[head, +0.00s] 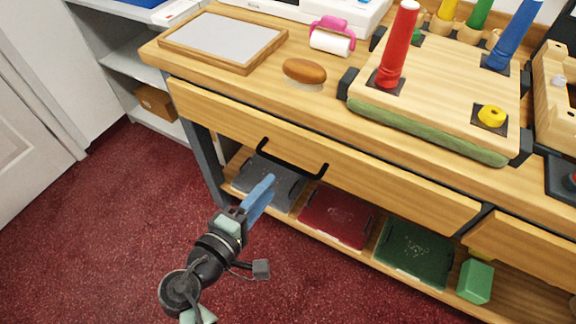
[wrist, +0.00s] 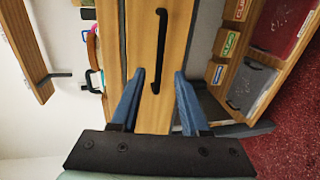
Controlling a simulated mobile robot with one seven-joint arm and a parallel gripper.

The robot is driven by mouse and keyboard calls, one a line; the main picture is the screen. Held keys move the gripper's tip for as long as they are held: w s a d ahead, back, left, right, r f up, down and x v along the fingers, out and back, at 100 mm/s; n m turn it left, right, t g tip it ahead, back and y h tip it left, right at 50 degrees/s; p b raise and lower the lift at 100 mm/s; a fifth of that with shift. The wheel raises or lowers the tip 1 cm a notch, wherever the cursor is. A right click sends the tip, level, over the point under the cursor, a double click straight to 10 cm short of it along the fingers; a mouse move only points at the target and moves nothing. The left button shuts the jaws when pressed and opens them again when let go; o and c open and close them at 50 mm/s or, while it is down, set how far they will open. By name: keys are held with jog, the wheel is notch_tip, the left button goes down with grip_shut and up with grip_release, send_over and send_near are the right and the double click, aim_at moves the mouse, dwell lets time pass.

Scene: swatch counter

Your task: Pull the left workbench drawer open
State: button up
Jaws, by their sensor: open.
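The left workbench drawer (head: 400,188) has a wide pale-wood front, flush under the worktop in the head view. Its black bar handle (head: 293,165) is on the front, above the lower shelf. My gripper (head: 266,187) is open, its blue fingers pointing up towards the handle from below and in front. In the wrist view the drawer front (wrist: 142,35) fills the middle, and the handle (wrist: 161,45) runs upright in the picture. Its lower end shows between the open fingertips (wrist: 160,76). I see no contact; the exact gap is unclear.
The worktop carries a framed board (head: 225,38), a brush (head: 304,72) and a peg board (head: 440,90) with coloured rolls. Grey, red (head: 337,216) and green (head: 413,252) trays lie on the lower shelf. A second drawer (head: 525,247) is at right. Red carpet in front is clear.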

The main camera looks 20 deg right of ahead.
aim_at(286, 166)
jog(key=b+x, duration=0.1)
jog(key=x, duration=0.8)
jog(key=shift+w+d, duration=0.25)
jog(key=shift+w, duration=0.05)
jog(key=shift+c, duration=0.2)
grip_shut()
dwell(0.7)
